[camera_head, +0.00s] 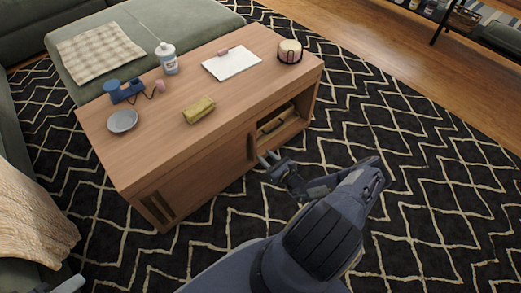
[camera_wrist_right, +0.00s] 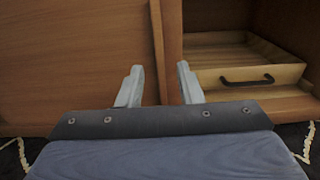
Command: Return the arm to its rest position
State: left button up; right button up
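My right arm (camera_head: 322,235) reaches in from the bottom of the head view. Its gripper (camera_head: 269,159) is low in front of the wooden coffee table (camera_head: 160,183), close to the edge of the open compartment. In the right wrist view the two fingers (camera_wrist_right: 158,88) are spread apart with nothing between them. The upright edge of a sliding door panel (camera_wrist_right: 157,50) shows between and beyond the fingers. I cannot tell whether they touch it. A small piece at the lower left corner of the head view may be my left gripper; its fingers cannot be made out.
The compartment holds a wooden drawer or tray (camera_wrist_right: 250,75) with a dark handle. On the tabletop are a bowl (camera_head: 123,121), a yellow block (camera_head: 199,110), a bottle (camera_head: 167,58), paper (camera_head: 231,62) and a candle holder (camera_head: 289,52). Patterned rug (camera_head: 430,170) is clear on the right.

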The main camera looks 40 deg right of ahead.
jog(key=shift+s, duration=0.45)
